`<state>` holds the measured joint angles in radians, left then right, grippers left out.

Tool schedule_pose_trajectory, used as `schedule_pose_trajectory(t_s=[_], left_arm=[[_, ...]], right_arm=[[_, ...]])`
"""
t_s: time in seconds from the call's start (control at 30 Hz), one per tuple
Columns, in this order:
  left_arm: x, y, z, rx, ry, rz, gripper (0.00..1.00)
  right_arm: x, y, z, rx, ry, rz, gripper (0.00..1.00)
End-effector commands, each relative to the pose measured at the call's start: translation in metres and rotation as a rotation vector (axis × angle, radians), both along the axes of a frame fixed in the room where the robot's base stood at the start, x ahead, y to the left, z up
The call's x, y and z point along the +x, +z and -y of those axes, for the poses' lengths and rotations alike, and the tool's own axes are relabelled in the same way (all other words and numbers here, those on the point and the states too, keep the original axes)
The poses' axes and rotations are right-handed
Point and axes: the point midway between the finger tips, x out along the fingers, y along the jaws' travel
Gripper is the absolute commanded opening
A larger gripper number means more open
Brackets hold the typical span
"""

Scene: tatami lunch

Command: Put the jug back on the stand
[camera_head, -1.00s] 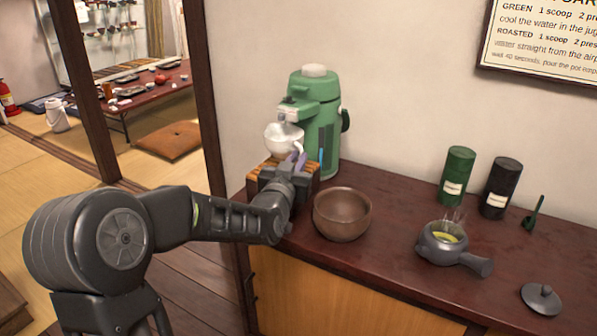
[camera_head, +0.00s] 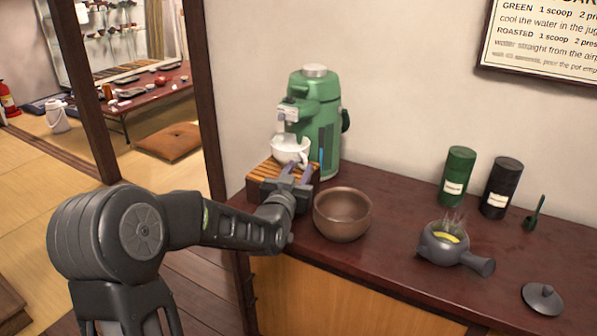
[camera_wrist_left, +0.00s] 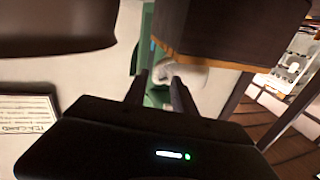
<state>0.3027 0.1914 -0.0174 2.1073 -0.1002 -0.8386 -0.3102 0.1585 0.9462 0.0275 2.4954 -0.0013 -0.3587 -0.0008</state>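Whether a fingertip still touches the handle is hard to tell. My right gripper is out of view.
The green airpot (camera_head: 322,120) stands right behind the jug. A brown bowl (camera_head: 342,215) is close to the right of my left wrist. A steaming grey teapot (camera_head: 440,243), its lid (camera_head: 542,298), two canisters (camera_head: 457,177) and a scoop (camera_head: 535,212) are farther right.

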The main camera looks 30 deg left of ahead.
Motion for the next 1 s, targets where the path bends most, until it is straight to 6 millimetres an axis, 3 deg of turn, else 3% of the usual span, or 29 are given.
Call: schedule_pose_trajectory(t_s=[0.3, 0.47, 1.0], left_arm=[[-0.001, 0.000, 0.000, 0.000, 0.000, 0.001, 0.34], [-0.012, 0.001, 0.003, 0.000, 0.001, 0.001, 0.34], [-0.106, -0.001, 0.028, 0.001, 0.001, 0.002, 0.34]], right_arm=[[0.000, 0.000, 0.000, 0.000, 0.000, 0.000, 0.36], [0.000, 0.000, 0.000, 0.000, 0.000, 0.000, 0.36], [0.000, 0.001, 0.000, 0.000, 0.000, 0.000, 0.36]])
